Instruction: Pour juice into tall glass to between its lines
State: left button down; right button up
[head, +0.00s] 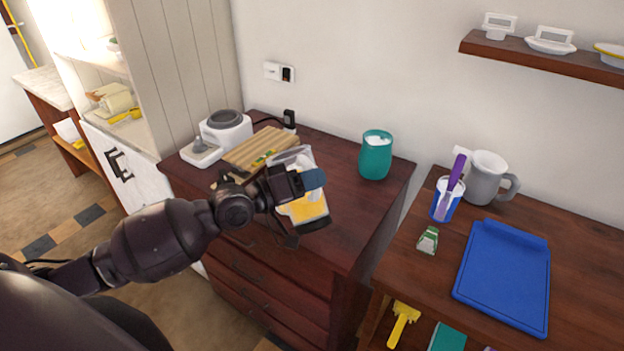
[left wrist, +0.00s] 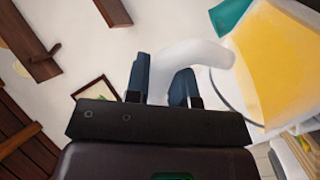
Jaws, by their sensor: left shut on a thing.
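A clear jug (head: 294,158) with orange-yellow juice (head: 308,209) in its lower part is over the dark chest of drawers. My left gripper (head: 301,183) is shut on its handle and partly hides it. In the left wrist view, the blue fingers (left wrist: 165,86) are on either side of the white handle (left wrist: 190,55), with the juice (left wrist: 278,60) at the right. The jug looks tilted; whether its base touches the top is unclear. No tall glass with lines can be made out. My right gripper is not in view.
A teal cup (head: 376,158) with white contents stands right of the jug. A wooden slatted board (head: 259,148) and a white appliance (head: 226,130) are at the left. The right table holds a grey mug (head: 484,178), a brush cup (head: 445,205) and a blue board (head: 503,275).

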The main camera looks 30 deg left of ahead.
aim_at(302, 165)
pick_arm(q)
jog(key=shift+r, duration=0.1)
jog(key=shift+w+a+r+n, duration=0.2)
jog(key=shift+a+r+n, duration=0.05)
jog(key=shift+n, duration=0.35)
jog(key=shift+w+a+r+n, duration=0.15)
jog(key=shift+a+r+n, duration=0.1)
jog(key=shift+n, duration=0.35)
dwell(0.4)
dwell(0.3)
jog(key=shift+w+a+r, duration=0.1)
jog(key=shift+a+r, duration=0.05)
jog(key=shift+w+a+r+n+p, duration=0.2)
jog(key=shift+a+r+n+p, duration=0.15)
jog(key=shift+n, duration=0.35)
jog(key=shift+r, duration=0.1)
dwell(0.3)
